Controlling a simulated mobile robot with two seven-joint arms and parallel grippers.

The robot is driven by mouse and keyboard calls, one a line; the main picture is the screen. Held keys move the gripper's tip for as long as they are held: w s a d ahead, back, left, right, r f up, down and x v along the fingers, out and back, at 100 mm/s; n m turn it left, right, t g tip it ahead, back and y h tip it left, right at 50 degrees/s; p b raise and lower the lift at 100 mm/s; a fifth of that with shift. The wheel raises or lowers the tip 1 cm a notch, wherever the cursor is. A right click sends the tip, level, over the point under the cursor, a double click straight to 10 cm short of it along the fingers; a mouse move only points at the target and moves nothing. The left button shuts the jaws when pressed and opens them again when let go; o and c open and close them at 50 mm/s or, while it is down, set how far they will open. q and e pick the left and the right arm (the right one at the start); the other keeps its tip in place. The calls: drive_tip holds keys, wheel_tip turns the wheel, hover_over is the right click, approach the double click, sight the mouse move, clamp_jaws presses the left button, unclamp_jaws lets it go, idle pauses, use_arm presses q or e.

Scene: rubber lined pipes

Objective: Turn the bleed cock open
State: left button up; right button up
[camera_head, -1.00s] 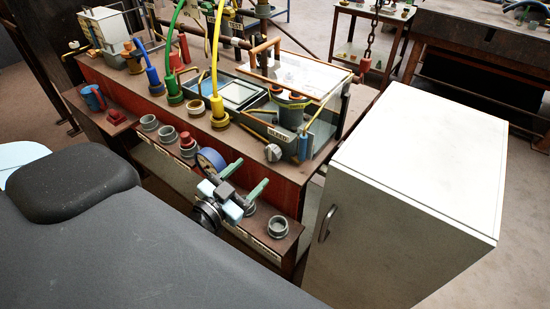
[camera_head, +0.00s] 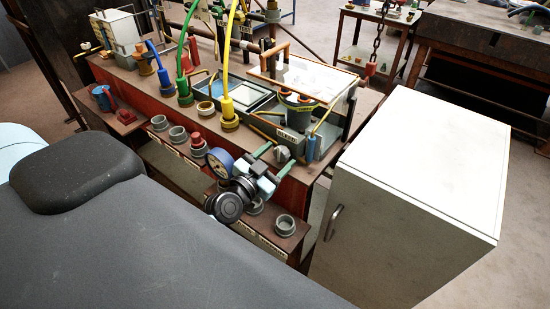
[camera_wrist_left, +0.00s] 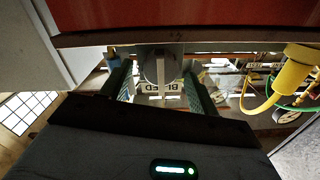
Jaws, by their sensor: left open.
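The bleed cock (camera_head: 282,154) is a small grey knob on the upper front edge of the bench. In the left wrist view the cock (camera_wrist_left: 158,70) shows as a round grey body with a flat pale bar upright in the picture, beside an upside-down label reading BLEED (camera_wrist_left: 160,88). My left gripper (camera_head: 275,156) has its green fingers spread, one on each side of the cock. In the left wrist view the fingers (camera_wrist_left: 160,84) stand apart with the cock between them, and gaps show on both sides. My right gripper is out of view.
A blue-rimmed gauge (camera_head: 219,165) stands just left of my left gripper. Grey cups (camera_head: 285,225) line the lower shelf. A yellow hose (camera_head: 229,80) rises from the bench top. A white cabinet (camera_head: 415,180) stands to the right.

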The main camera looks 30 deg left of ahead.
use_arm(q)
drive_tip(key=c, duration=1)
drive_tip(key=shift+o, duration=0.2)
drive_tip(key=shift+n, duration=0.5)
drive_tip(key=n, duration=0.3)
drive_tip(key=shift+p, duration=0.3)
drive_tip(key=n, duration=0.5)
drive_tip(key=shift+a, duration=0.15)
drive_tip(key=n, duration=0.5)
drive_tip(key=shift+f, duration=0.1)
drive_tip(key=shift+a+f+n, duration=0.1)
drive_tip(key=shift+n, duration=1.9)
